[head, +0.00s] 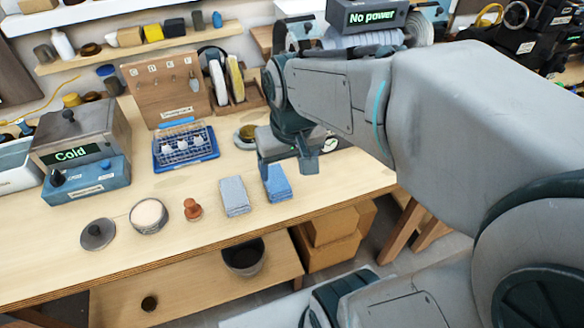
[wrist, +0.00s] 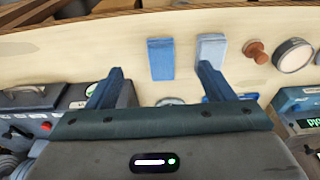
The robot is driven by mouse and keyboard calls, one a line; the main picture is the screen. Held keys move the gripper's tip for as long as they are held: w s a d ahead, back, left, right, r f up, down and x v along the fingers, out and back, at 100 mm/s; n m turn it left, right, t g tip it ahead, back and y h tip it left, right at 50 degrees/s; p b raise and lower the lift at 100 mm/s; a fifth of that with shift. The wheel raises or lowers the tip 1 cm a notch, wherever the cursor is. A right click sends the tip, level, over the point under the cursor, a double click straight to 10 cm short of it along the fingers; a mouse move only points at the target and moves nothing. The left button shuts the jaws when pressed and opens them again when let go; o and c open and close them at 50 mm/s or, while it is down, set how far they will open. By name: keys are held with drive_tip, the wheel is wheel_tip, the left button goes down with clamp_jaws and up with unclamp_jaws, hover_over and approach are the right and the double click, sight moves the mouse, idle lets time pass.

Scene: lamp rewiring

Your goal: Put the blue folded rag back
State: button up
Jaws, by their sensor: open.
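The blue folded rag (head: 279,186) lies flat on the workbench near its front edge. A paler grey-blue folded rag (head: 234,196) lies just left of it. In the wrist view the blue rag (wrist: 160,58) is left of the paler rag (wrist: 211,47). My gripper (head: 287,166) is open and empty above the bench. In the head view it is just behind the blue rag and overlaps its far end. In the wrist view my gripper (wrist: 159,75) has its two fingers apart, with the blue rag showing beyond the gap. I see no contact with the rag.
A red-brown knobbed piece (head: 192,209), a round dish (head: 148,216) and a grey lid (head: 98,234) stand left of the rags. A blue rack (head: 185,148) with small white parts is behind them. A heater box reading "Cold" (head: 85,155) is at left. Bare bench surrounds the rags.

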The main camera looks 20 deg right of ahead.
drive_tip(key=shift+t, duration=0.5)
drive_tip(key=s, duration=0.5)
drive_tip(key=shift+f, duration=0.15)
drive_tip(key=shift+d, duration=0.1)
